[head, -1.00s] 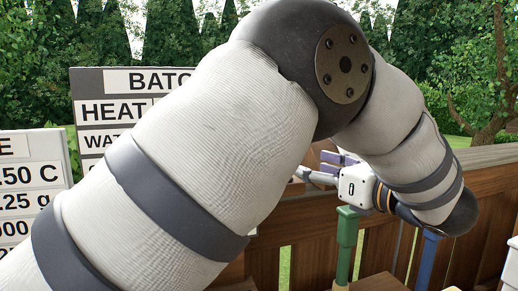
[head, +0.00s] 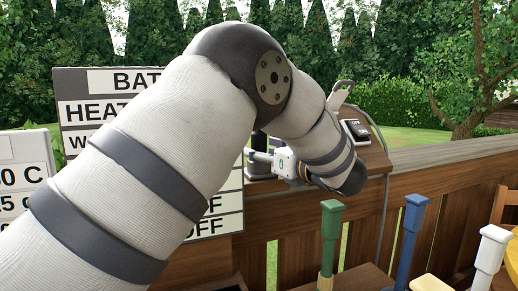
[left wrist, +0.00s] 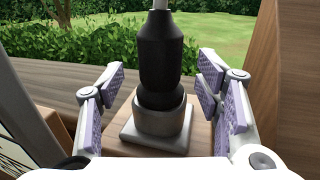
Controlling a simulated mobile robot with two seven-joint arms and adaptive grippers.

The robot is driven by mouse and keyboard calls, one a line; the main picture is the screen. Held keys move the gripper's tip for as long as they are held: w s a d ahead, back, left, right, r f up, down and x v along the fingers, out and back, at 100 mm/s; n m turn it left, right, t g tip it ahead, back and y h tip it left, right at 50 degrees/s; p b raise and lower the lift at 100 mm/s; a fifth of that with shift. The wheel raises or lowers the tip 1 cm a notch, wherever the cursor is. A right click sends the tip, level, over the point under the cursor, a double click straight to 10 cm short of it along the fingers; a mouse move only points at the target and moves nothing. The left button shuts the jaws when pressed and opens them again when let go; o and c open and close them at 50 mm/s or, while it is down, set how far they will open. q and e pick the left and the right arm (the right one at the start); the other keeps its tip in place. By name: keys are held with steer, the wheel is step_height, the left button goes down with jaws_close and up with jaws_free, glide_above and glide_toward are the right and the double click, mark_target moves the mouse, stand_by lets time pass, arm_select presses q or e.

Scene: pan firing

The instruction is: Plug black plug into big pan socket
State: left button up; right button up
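The black plug (left wrist: 161,55) stands upright in the middle of the left wrist view, with a pale cord end at its top. Its lower end is in or on a round grey socket (left wrist: 158,122) with a square base; how deep it sits I cannot tell. My left gripper (left wrist: 162,100) is open, its purple-padded fingers on either side of plug and socket with gaps. In the head view my left gripper (head: 262,160) is beside the plug (head: 259,141), at the wooden ledge, partly hidden by my arm. My right gripper is not in view.
A wooden box with a switch marked OFF (head: 356,129) stands behind my left wrist. Green (head: 331,235), blue (head: 411,240) and white (head: 490,255) upright handles stand in front of the wooden fence. Sign boards (head: 75,100) stand at left.

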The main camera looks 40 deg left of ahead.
arm_select(q)
steer(key=c, duration=1.1)
steer(key=shift+r, duration=0.1)
steer(key=shift+r, duration=0.35)
steer(key=r, duration=0.3)
steer(key=shift+s+d+r, duration=0.2)
steer(key=shift+s+d, duration=0.05)
steer(key=shift+d, duration=0.05)
steer(key=d+r, duration=0.1)
steer(key=s+r, duration=0.1)
steer(key=r, duration=0.1)
steer(key=s+d+r+p, duration=0.1)
steer(key=shift+s+d+r, duration=0.25)
steer(key=shift+d+r, duration=0.05)
steer(key=shift+d, duration=0.05)
steer(key=s+d+r, duration=0.4)
steer(key=s+d, duration=0.2)
steer(key=d, duration=0.1)
steer(key=shift+d, duration=0.15)
